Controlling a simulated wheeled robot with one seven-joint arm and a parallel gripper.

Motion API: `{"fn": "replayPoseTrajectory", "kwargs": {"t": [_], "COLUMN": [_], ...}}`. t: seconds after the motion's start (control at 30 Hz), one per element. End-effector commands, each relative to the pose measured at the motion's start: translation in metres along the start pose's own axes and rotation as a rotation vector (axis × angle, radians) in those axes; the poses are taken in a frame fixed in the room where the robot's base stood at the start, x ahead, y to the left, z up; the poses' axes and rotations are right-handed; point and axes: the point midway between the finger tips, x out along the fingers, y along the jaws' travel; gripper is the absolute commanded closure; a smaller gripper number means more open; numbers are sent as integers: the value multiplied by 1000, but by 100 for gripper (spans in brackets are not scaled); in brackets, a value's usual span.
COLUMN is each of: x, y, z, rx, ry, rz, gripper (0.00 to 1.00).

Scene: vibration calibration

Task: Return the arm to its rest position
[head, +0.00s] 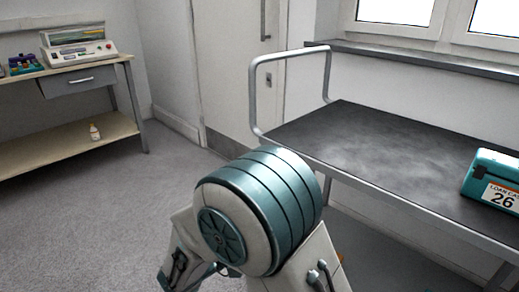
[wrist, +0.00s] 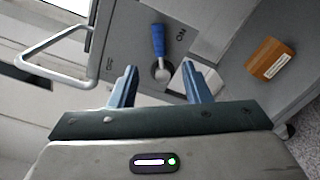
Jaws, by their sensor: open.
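My arm (head: 258,215) is bent in the lower middle of the head view, with a large teal and white joint uppermost. My gripper does not show in the head view. In the wrist view my gripper (wrist: 158,68) has its two blue fingers spread apart, with nothing held between them. Beyond the fingers is a blue-handled part with a round silver end (wrist: 158,45), on a grey panel (wrist: 125,40) with small lettering. It appears apart from the fingers, though its distance is hard to tell.
A black-topped cart (head: 375,150) with a metal rail (head: 290,55) stands right, carrying a teal case (head: 493,185) marked 26. A bench (head: 65,150) with an instrument (head: 78,48) stands left. An orange-brown labelled block (wrist: 270,58) shows in the wrist view. Grey floor lies open left.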

Motion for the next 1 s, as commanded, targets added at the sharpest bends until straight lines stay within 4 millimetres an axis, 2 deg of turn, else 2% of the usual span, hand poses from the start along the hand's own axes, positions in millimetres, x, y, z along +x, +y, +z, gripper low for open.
{"fn": "replayPoseTrajectory", "kwargs": {"t": [0.17, 0.3, 0.5, 0.7, 1.0], "x": [23, 44, 57, 54, 33], "y": [22, 36, 50, 66, 108], "z": [48, 106, 181, 246, 318], "rx": [11, 36, 112, 236, 510], "ry": [-64, -136, -211, -250, -244], "rz": [-133, -326, -604, -867, -1197], "gripper": [56, 56, 56, 56, 56]}}
